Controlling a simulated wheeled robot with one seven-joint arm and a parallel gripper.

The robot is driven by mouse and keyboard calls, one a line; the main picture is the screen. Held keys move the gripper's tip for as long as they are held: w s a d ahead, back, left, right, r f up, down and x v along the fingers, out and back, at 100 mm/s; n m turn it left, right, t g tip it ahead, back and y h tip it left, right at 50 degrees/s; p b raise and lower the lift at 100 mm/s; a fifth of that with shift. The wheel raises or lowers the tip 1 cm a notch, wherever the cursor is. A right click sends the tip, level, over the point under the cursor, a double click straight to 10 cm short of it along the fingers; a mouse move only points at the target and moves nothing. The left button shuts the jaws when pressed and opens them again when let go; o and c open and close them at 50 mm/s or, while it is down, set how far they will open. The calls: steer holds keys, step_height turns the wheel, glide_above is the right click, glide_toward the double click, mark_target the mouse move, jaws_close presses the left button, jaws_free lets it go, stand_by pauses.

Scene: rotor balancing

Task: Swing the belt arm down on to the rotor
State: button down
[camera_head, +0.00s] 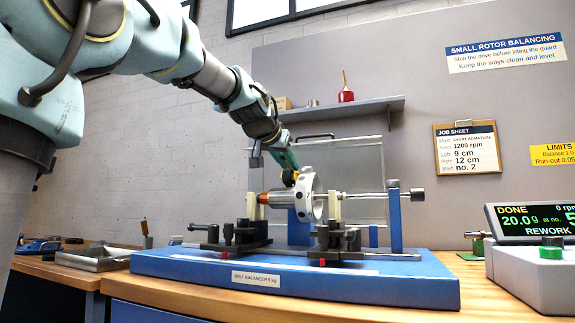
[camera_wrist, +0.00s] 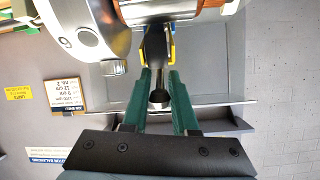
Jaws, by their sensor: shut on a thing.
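The rotor (camera_head: 306,194), a pale disc with holes and a copper-coloured part to its left, lies across the supports of the blue balancer. It also shows at the top of the wrist view (camera_wrist: 75,28). My gripper (camera_head: 291,168) reaches down from the upper left, just above and behind the rotor. Its green fingers (camera_wrist: 159,95) are shut on the belt arm (camera_wrist: 154,50), a dark bar with a round metal end between the fingertips. Yellow and blue edges show beside the bar. The bar's far end is hidden behind the rotor, and I cannot tell whether it touches it.
The blue base (camera_head: 380,283) carries black clamps and a clear guard panel (camera_head: 355,165) behind the rotor. A shelf (camera_head: 345,109) is on the wall above. A display box (camera_head: 530,270) stands at the right, a metal tray (camera_head: 95,260) at the left.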

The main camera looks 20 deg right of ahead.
steer(key=c, duration=0.9)
jaws_free()
steer(key=v, duration=1)
steer(key=shift+s+a+r, duration=0.2)
steer(key=shift+s+a, duration=0.05)
steer(key=shift+s, duration=0.05)
